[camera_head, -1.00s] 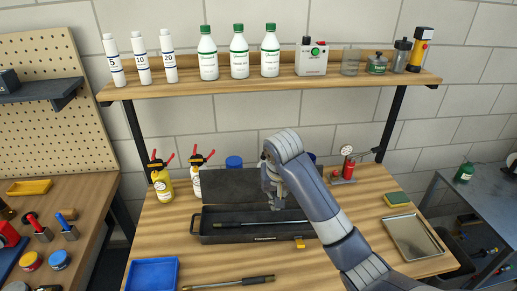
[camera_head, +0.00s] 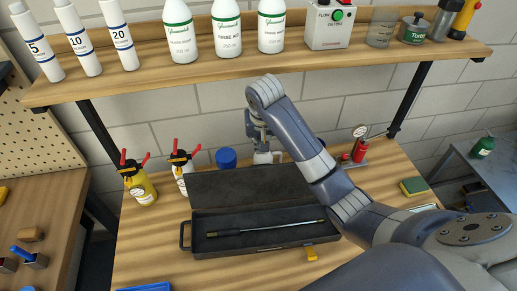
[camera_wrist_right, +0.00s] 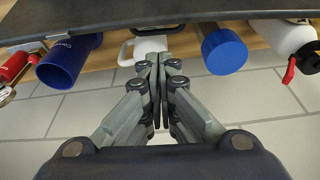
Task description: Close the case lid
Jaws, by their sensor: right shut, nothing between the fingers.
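The black case (camera_head: 186,236) stands on the wooden table with its lid (camera_head: 230,184) open and tilted up at the back. A dark rod with a metal shaft (camera_head: 270,229) lies inside the case. My right gripper (camera_head: 263,148) is up at the lid's top edge and seems to be behind it; no contact shows. In the right wrist view the fingers (camera_wrist_right: 158,62) are shut and empty, and the dark lid (camera_wrist_right: 150,14) spans the top of the picture. My left gripper is not in view.
Behind the lid stand a blue-capped bottle (camera_head: 226,158) and a white-handled item (camera_wrist_right: 150,45). A yellow bottle (camera_head: 141,188) and a white bottle (camera_head: 182,166) with red levers stand left. A shelf (camera_head: 290,72) with bottles hangs above. A yellow tag (camera_head: 311,254) lies before the case.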

